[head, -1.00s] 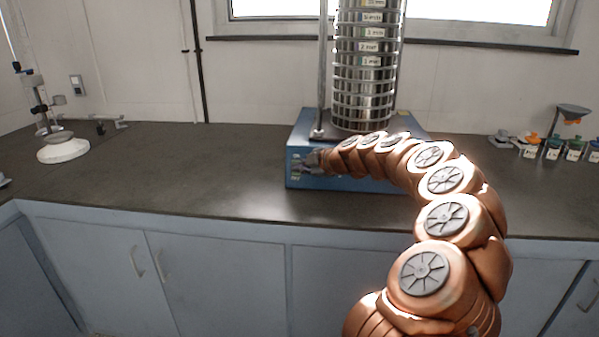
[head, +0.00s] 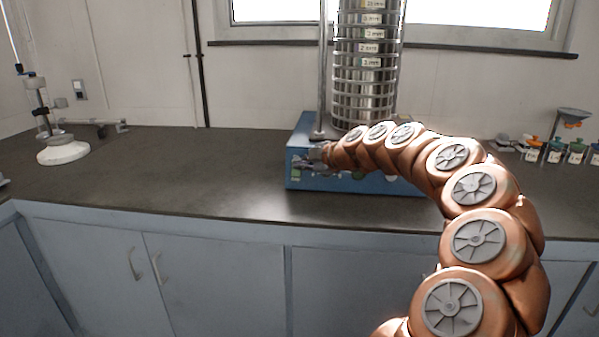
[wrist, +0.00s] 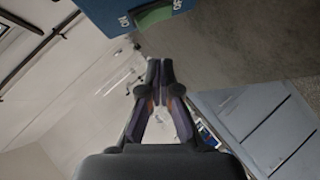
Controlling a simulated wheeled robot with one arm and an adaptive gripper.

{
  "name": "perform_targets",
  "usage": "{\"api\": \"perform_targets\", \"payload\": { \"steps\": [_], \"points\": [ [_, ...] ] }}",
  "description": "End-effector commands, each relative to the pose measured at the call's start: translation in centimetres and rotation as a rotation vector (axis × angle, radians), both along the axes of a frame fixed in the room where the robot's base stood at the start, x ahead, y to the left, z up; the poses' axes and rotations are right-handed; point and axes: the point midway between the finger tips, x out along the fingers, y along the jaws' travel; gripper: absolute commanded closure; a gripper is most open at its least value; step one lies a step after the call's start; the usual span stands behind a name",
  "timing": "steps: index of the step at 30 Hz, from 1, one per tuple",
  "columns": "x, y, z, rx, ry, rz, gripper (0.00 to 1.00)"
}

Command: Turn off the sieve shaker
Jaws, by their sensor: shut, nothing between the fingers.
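The sieve shaker has a blue base (head: 340,184) on the dark counter, with a stack of steel sieves (head: 366,75) above it. In the wrist view, the blue base (wrist: 98,14) shows at the top edge, with a green switch (wrist: 153,15) between ON and OFF labels. Which way the switch is pressed I cannot tell. My gripper (wrist: 160,66) is shut and empty, its tips below the switch in that picture and apart from it. In the head view, my gripper (head: 308,161) is small at the left part of the base's front, partly hidden by my arm.
A metal rod (head: 322,70) rises beside the sieves. A white-based stand (head: 63,150) is at the left of the counter. Small coloured bottles (head: 555,152) stand at the right. The counter (head: 190,170) left of the shaker is clear. Cabinets (head: 215,285) lie below.

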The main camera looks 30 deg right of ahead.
Motion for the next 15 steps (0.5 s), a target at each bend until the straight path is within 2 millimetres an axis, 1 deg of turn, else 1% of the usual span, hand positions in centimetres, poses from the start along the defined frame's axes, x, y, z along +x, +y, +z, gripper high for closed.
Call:
{"api": "perform_targets", "payload": {
  "steps": [1, 6, 9, 15],
  "points": [
    [-0.8, -0.2, 0.5, 0.002, -0.002, -0.002, 1.00],
    [-3.3, 0.0, 1.5, 0.001, -0.002, 0.008, 1.00],
    [-4.8, -0.3, 1.9, 0.003, -0.002, 0.008, 1.00],
    [-7.1, -0.8, 2.9, 0.001, -0.004, 0.005, 1.00]
  ]
}}
